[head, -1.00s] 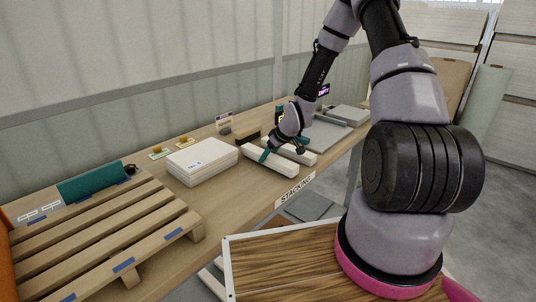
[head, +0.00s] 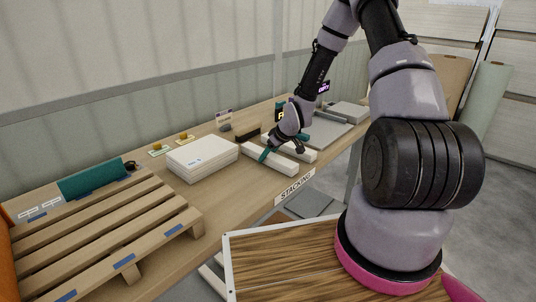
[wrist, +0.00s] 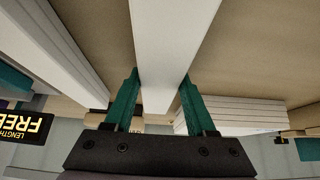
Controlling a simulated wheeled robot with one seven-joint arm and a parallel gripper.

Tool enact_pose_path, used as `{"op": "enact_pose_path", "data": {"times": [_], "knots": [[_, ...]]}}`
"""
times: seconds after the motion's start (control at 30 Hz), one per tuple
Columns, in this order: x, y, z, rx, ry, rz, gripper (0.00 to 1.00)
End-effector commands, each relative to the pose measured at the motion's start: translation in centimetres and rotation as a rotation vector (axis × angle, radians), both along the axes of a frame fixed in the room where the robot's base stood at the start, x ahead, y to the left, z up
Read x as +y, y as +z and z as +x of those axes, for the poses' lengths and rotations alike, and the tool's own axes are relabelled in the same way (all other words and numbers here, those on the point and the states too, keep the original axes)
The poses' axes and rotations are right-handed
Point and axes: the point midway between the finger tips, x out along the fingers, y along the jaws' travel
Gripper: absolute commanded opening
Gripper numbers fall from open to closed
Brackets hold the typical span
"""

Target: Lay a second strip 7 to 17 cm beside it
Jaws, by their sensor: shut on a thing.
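My gripper (head: 266,153) is shut on a long white strip (head: 283,165) over the bench. In the wrist view its two teal fingers (wrist: 160,100) press on both sides of this strip (wrist: 170,45). A second white strip (head: 306,153) lies just behind and to the right of it, roughly parallel, with a gap between. It shows at the left in the wrist view (wrist: 55,50). I cannot tell whether the held strip touches the bench.
A white board stack (head: 202,157) stands left of the strips on the wooden bench (head: 235,195). A slatted pallet (head: 100,232) fills the near left. A grey plate (head: 325,132) and a small display (wrist: 24,126) are beyond the strips. Bench between stack and held strip is bare.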

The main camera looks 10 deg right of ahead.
Motion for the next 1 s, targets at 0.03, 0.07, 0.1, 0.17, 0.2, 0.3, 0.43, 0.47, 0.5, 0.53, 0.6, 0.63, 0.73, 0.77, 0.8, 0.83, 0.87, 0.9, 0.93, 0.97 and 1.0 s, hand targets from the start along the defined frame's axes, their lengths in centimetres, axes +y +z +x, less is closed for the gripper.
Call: {"op": "enact_pose_path", "data": {"times": [0.03, 0.07, 0.1, 0.17, 0.2, 0.3, 0.43, 0.47, 0.5, 0.53, 0.6, 0.63, 0.73, 0.77, 0.8, 0.83, 0.87, 0.9, 0.93, 0.97, 1.0], "knots": [[0.0, -0.1, 0.0, -0.001, 0.001, 0.000, 0.00], [0.0, -0.1, 0.0, -0.001, 0.000, 0.001, 0.00], [0.0, -0.1, 0.0, -0.001, 0.001, 0.000, 0.64], [0.0, -0.1, 0.0, -0.001, 0.001, 0.000, 0.87], [0.0, -0.1, 0.0, -0.001, 0.000, 0.001, 0.91], [0.0, -0.1, 0.0, -0.001, 0.000, 0.001, 0.91], [0.0, -0.2, 0.0, 0.000, 0.000, 0.000, 0.91], [0.0, -0.1, 0.0, 0.000, 0.000, 0.000, 0.91], [-0.1, 0.0, -0.1, 0.000, 0.000, 0.000, 0.91], [-0.1, 0.1, -0.1, 0.000, 0.000, 0.000, 0.91], [-0.3, 0.6, -0.3, -0.001, -0.001, 0.000, 0.91], [-0.5, 0.9, -0.5, -0.002, -0.001, -0.001, 0.91], [-1.1, 2.4, -1.2, -0.003, -0.002, 0.000, 0.91], [-1.3, 3.0, -1.5, -0.004, -0.002, -0.001, 0.91], [-1.6, 3.7, -1.9, -0.002, -0.003, 0.000, 0.91], [-1.8, 4.3, -2.1, -0.003, -0.003, -0.001, 0.91], [-2.0, 4.8, -2.4, -0.003, -0.003, -0.001, 0.91], [-2.2, 5.5, -2.8, -0.004, -0.002, -0.001, 0.91], [-2.4, 5.9, -3.0, -0.003, -0.002, 0.000, 0.91], [-2.6, 6.4, -3.3, -0.003, -0.003, -0.001, 0.91], [-2.8, 6.9, -3.6, -0.003, -0.002, -0.001, 0.91]]}}
